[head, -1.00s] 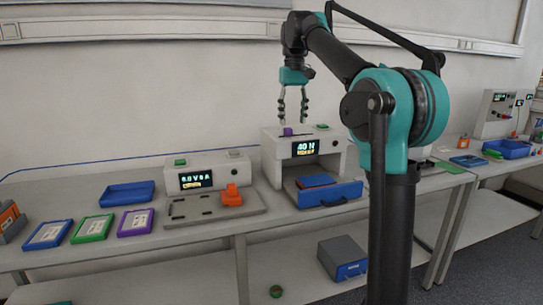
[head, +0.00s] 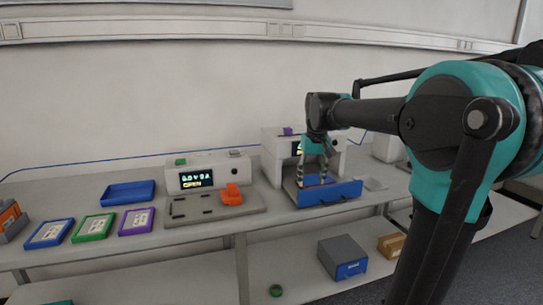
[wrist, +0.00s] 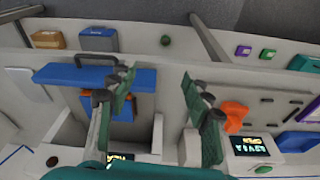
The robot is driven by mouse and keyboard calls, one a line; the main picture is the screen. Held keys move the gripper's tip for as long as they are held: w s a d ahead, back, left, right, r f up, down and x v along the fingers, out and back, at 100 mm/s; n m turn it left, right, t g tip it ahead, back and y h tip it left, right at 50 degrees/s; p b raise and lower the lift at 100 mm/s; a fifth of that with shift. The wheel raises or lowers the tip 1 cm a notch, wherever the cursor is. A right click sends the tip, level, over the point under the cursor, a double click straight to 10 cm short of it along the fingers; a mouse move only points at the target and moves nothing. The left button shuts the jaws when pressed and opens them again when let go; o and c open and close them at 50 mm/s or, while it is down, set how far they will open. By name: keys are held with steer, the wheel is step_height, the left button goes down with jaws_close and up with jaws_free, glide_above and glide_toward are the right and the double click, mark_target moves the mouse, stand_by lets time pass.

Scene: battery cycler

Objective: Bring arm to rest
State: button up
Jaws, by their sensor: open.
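My arm (head: 370,113) reaches left from its teal shoulder at the right of the head view. My gripper (head: 314,182) points down at the open blue-fronted drawer (head: 335,194) of the white box unit. In the wrist view my gripper (wrist: 160,82) has its fingers spread wide, with nothing seen held between them. A blue piece with orange (wrist: 122,105) lies in the drawer beside one finger. Whether the finger touches it I cannot tell. The fingers partly hide the drawer's inside.
The white box unit (head: 273,160) stands close behind my gripper. To its left is a grey tester (head: 210,181) with an orange clamp (head: 231,195). Blue (head: 50,233), green (head: 93,228) and purple (head: 137,222) trays and an empty blue tray (head: 128,193) lie left. A grey bin (head: 342,258) sits below.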

steer(key=s+d+f+m+t, duration=0.1)
steer(key=s+d+f, duration=0.2)
steer(key=s+f, duration=0.8)
steer(key=s+d+f+m+t, duration=0.1)
steer(key=s+d+f, duration=0.2)
steer(key=s+f, duration=0.8)
step_height(320, 180, down, 3)
steer(key=shift+s+r, duration=0.1)
steer(key=shift+s, duration=0.05)
stand_by(1.0)
